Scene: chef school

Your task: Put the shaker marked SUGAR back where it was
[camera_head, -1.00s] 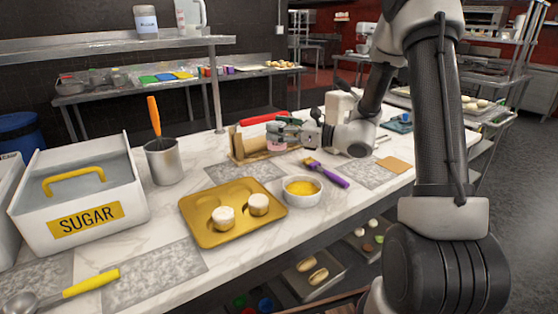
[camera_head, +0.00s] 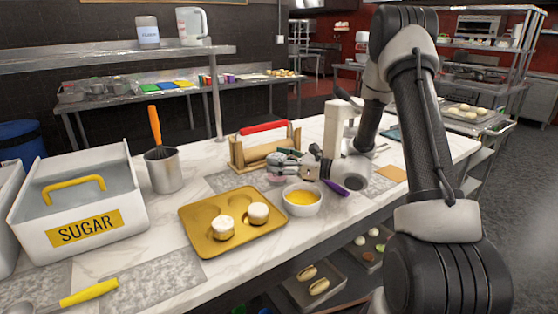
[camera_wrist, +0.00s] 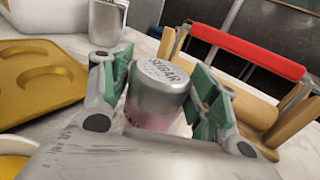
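The shaker marked SUGAR (camera_wrist: 160,88) shows in the wrist view, with a metal lid and a pinkish lower body. It stands roughly upright between the green pads of my gripper (camera_wrist: 161,92), which look shut on it. In the head view my gripper (camera_head: 280,166) is over the counter, behind the white bowl (camera_head: 302,200) and in front of the wooden rack with a red handle (camera_head: 264,127). Only a little of the shaker's pink body shows there. Its base is hidden, so I cannot tell whether it touches the counter.
The gold mould tray (camera_head: 200,240) with two white-topped cakes lies left of the bowl. A metal cup with an orange-handled tool (camera_head: 162,170) and the white SUGAR bin (camera_head: 125,215) stand further left. A purple-handled brush (camera_head: 337,188) lies by the bowl.

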